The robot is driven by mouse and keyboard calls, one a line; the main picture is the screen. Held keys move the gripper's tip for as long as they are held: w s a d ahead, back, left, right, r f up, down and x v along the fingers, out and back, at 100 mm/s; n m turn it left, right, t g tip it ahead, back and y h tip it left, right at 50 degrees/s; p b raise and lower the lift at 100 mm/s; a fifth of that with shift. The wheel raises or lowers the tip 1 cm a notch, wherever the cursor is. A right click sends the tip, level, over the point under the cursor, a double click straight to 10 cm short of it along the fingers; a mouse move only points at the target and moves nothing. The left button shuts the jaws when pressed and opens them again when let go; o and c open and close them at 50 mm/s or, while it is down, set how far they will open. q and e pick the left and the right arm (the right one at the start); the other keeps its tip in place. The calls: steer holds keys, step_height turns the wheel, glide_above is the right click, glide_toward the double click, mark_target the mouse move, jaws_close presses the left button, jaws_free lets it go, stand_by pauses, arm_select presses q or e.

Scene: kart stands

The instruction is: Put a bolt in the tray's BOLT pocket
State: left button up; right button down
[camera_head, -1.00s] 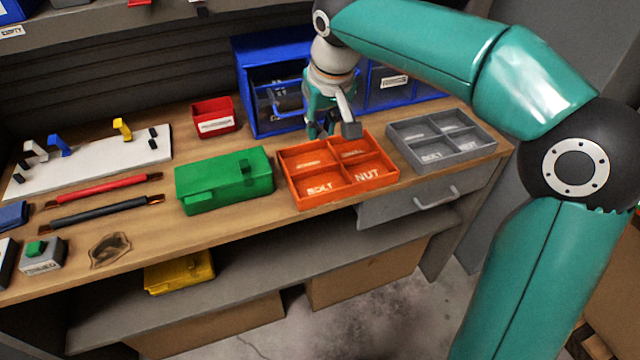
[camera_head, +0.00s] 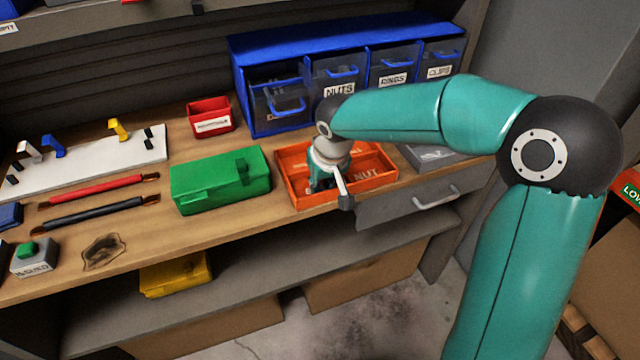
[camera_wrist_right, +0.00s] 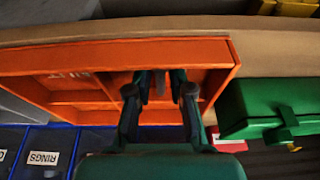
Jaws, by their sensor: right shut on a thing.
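The orange tray (camera_head: 376,156) sits on the workbench, its NUT label partly showing and its BOLT label hidden behind my right gripper (camera_head: 322,186). That gripper points down over the front-left pocket, where the BOLT label is. In the right wrist view, the tray (camera_wrist_right: 110,52) lies under the fingers, and my right gripper (camera_wrist_right: 160,82) is shut on a small grey thing, seemingly a bolt (camera_wrist_right: 160,88). Its tip sits low over the pocket; I cannot tell whether it touches the floor. My left gripper is not in view.
A green box (camera_head: 220,180) stands just left of the tray, and a grey tray (camera_head: 430,157) just right, partly behind my arm. A blue drawer cabinet (camera_head: 285,62) and a small red bin (camera_head: 210,120) stand behind. The bench's front edge is close.

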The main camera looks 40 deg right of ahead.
steer(key=c, duration=1)
jaws_free()
steer(key=shift+c, duration=0.2)
steer(key=shift+r, duration=0.15)
steer(key=v, duration=1.1)
steer(key=shift+r+p, duration=0.3)
steer(key=shift+r, duration=0.15)
steer(key=shift+s, duration=0.15)
